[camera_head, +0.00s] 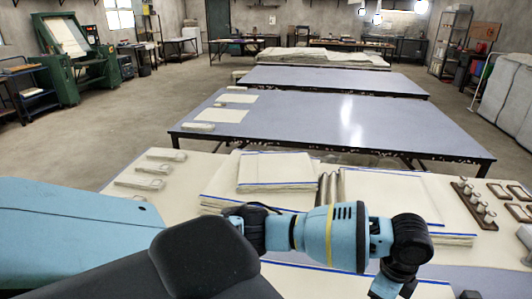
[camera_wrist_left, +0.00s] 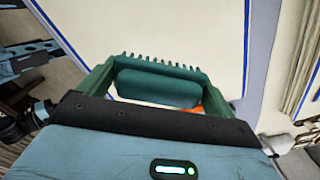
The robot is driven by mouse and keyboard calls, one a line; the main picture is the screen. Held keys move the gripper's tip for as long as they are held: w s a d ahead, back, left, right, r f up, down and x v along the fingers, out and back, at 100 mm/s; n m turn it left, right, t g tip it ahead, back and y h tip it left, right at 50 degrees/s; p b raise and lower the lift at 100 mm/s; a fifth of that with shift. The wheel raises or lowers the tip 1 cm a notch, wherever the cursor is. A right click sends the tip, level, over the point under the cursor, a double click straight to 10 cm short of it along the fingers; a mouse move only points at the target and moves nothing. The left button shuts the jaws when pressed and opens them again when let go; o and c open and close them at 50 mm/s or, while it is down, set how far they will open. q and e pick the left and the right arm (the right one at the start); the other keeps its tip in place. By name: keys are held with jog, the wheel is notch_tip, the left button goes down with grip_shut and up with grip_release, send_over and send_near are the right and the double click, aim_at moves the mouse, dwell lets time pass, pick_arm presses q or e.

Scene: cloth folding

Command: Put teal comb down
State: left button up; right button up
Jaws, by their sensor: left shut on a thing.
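In the left wrist view, the teal comb (camera_wrist_left: 158,88) lies across the front of my left gripper (camera_wrist_left: 157,80), its row of teeth pointing away from the wrist. The gripper is shut on the comb. Cream cloth with blue edge lines (camera_wrist_left: 150,25) lies beyond the teeth. I cannot tell whether the comb touches it. In the head view, my left arm crosses the front of the table and its wrist bends down at the lower right. The comb is not visible there. My right gripper is not in view.
Folded cream cloth stacks (camera_head: 275,170) with blue edges lie on the near table. Small pale blocks (camera_head: 140,182) stand at its left. A rack with knobs (camera_head: 473,203) and wooden frames (camera_head: 497,191) are at its right. A grey-blue table (camera_head: 300,125) behind is mostly clear.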

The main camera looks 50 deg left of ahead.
pick_arm(q)
jog(key=s+a+r+n, duration=0.6)
jog(key=r+n, duration=0.1)
jog(key=n, duration=0.9)
jog(key=shift+s+a+r+n, duration=0.3)
jog(key=shift+a+r, duration=0.1)
